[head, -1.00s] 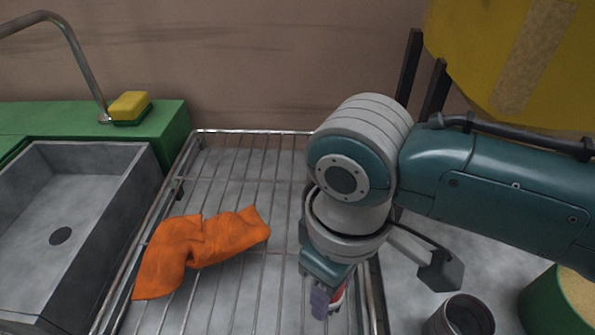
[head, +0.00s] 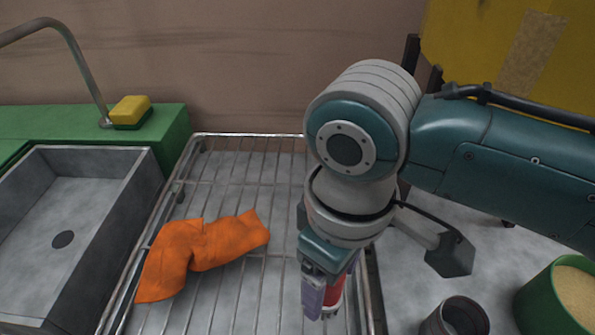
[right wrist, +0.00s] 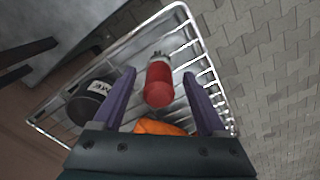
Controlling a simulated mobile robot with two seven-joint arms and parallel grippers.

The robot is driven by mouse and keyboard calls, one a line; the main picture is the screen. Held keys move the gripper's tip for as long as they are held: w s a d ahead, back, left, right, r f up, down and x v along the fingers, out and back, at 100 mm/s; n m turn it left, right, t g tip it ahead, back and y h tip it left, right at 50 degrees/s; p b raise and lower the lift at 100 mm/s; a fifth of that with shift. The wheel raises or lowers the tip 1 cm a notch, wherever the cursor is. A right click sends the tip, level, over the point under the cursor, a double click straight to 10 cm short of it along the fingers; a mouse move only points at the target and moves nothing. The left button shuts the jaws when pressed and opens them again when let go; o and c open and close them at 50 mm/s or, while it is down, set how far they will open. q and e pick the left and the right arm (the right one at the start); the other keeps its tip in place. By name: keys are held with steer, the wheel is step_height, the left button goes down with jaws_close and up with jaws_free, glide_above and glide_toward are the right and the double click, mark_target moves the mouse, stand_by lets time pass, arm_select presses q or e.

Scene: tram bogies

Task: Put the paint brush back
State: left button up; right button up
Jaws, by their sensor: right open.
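No thing that I can clearly make out as a paint brush shows. My right gripper (head: 322,308) is low over the right side of a wire rack (head: 225,180), its purple fingers pointing down. In the right wrist view the gripper (right wrist: 158,73) is open. A red cylindrical thing with a pale collar (right wrist: 158,82) appears between the fingers, with a gap on each side. Its red side also shows behind the fingers in the head view (head: 336,292). I cannot tell what it is. My left gripper is not in view.
An orange cloth (head: 205,250) lies on the rack. A grey sink (head: 100,215) and a sponge (head: 130,111) are at left. A dark cup (head: 457,318) and a green bucket of grainy stuff (head: 548,300) stand at right. A yellow panel (head: 470,50) is behind my arm.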

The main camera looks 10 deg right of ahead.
step_height(320, 180, up, 9)
steer(key=shift+f+p, duration=0.1)
steer(key=shift+p, duration=0.9)
steer(key=s+a+f+m+t+y, duration=0.1)
steer(key=s+m+t+y, duration=0.15)
steer(key=s, duration=0.35)
steer(key=s+d+r+m+t+h, duration=0.1)
steer(key=s+d+m+h, duration=0.1)
steer(key=s+d, duration=0.4)
steer(key=d+m, duration=0.1)
steer(key=d, duration=0.3)
steer(key=shift+d, duration=0.15)
